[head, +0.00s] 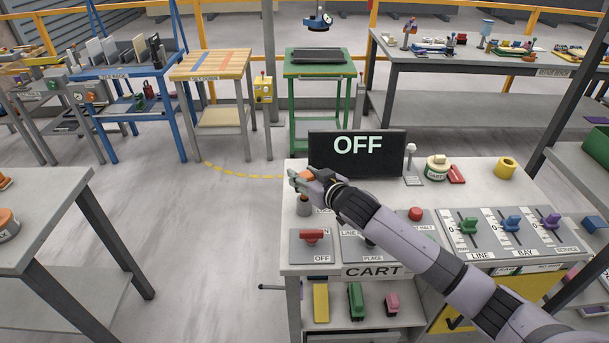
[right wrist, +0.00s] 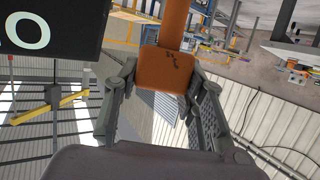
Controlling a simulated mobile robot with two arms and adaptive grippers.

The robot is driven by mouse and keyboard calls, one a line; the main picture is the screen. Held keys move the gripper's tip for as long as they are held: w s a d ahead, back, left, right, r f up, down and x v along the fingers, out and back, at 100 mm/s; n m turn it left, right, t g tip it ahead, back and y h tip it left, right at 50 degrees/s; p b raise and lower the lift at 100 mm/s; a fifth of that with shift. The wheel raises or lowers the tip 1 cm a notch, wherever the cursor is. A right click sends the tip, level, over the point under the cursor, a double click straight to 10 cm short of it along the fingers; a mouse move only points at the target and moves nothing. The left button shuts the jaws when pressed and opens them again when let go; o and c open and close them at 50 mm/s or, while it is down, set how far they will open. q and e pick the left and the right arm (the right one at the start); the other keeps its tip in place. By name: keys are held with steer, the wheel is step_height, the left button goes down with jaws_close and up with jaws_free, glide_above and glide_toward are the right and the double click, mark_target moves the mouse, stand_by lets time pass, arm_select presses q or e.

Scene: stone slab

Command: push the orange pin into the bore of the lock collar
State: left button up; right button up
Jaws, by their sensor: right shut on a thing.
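My right gripper (head: 299,180) is shut on the orange pin (head: 308,175), above the left back part of the cart top. In the right wrist view the orange pin (right wrist: 166,70) sits between the two fingers, its wide block nearest me and a narrower shaft running beyond it. A small dark, brownish cylinder (head: 304,207), apparently the lock collar, stands on the cart top just below the gripper. The bore cannot be made out, and I cannot tell whether the pin touches the collar. My left gripper is not in view.
The cart top (head: 470,190) carries a black OFF screen (head: 357,154) behind my right arm. In front are a red lever (head: 312,236), a red button (head: 416,214) and a panel of coloured sliders (head: 512,224). A yellow ring (head: 506,168) stands at the back right.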

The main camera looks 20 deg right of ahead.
mark_target(305, 197)
steer(key=shift+f+b, duration=1.5)
steer(key=shift+f, duration=0.95)
steer(key=o, duration=1.4)
steer(key=shift+s, duration=0.15)
steer(key=v, duration=1.1)
steer(key=shift+s+d+r, duration=0.1)
steer(key=shift+s+r, duration=0.1)
steer(key=shift+s, duration=0.15)
steer(key=shift+f, duration=0.1)
